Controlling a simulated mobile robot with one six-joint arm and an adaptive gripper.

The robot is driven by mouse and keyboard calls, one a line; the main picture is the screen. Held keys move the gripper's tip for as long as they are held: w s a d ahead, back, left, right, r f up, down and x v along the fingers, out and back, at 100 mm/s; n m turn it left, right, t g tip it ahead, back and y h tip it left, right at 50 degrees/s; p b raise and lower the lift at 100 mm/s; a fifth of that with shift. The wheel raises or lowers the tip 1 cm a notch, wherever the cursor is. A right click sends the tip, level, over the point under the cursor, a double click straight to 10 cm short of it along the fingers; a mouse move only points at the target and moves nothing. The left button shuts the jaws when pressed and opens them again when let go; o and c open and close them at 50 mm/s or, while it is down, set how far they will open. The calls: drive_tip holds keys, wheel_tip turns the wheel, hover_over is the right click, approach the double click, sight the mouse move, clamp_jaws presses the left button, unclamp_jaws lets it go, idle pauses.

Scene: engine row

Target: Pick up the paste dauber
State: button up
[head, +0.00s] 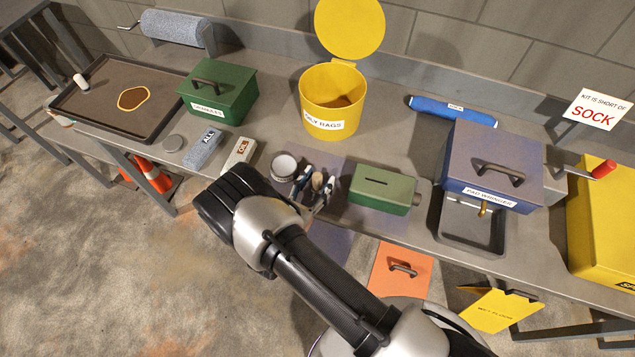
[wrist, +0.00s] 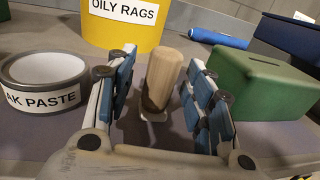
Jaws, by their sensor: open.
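The paste dauber (wrist: 162,80) shows in the wrist view as a thick, pale wooden handle standing roughly upright, slightly tilted, with a whitish part at its foot. In the head view the dauber (head: 317,180) is a small tan shape on the bench. My gripper (wrist: 160,92) is open, with one blue-padded finger on each side of the handle and a visible gap to both. In the head view my gripper (head: 315,188) reaches low over the bench around the dauber. The dauber's lower end is partly hidden by my gripper.
A round tin labelled PASTE (wrist: 45,98) stands close left of my gripper. A green slotted box (head: 383,188) stands close right. The yellow OILY RAGS bin (head: 331,95) is behind. An OIL block (head: 240,154) and the blue-grey PAD WRINGER (head: 490,165) are farther out.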

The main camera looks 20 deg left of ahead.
drive_tip(key=shift+c, duration=0.2)
drive_tip(key=c, duration=1)
